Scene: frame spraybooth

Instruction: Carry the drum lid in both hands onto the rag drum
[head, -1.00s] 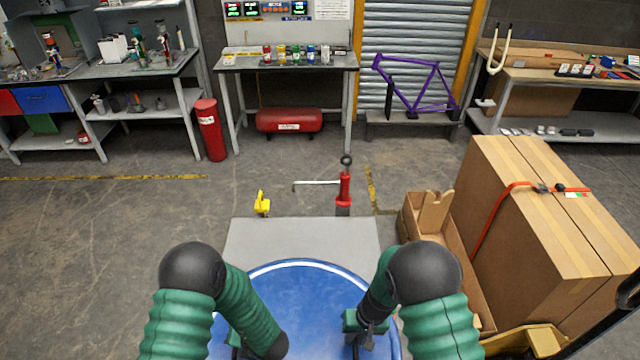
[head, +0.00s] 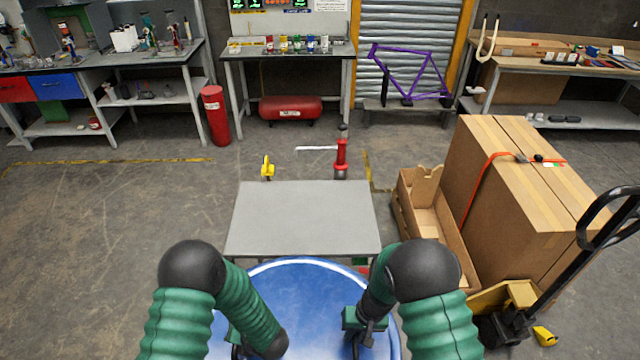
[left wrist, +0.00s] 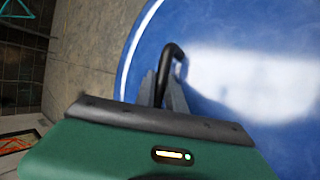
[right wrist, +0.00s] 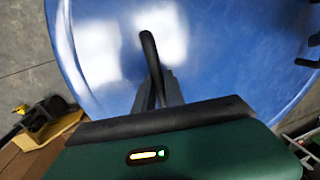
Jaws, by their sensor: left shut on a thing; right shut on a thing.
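The drum lid (head: 300,300) is a round blue disc with a pale rim, held level in front of me in the head view. My right gripper (head: 360,340) is shut on a black handle of the lid, seen clearly in the right wrist view (right wrist: 158,95). My left gripper is shut on the other black handle, seen in the left wrist view (left wrist: 165,90); my left forearm hides most of that grip in the head view. The rag drum cannot be made out in any view.
A grey table (head: 305,218) stands just beyond the lid, its top bare. To the right are a wooden crate (head: 425,215), tall cardboard boxes (head: 530,190) and a pallet truck (head: 515,305). A red jack (head: 340,158) and yellow object (head: 267,167) stand behind the table. Floor at left is clear.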

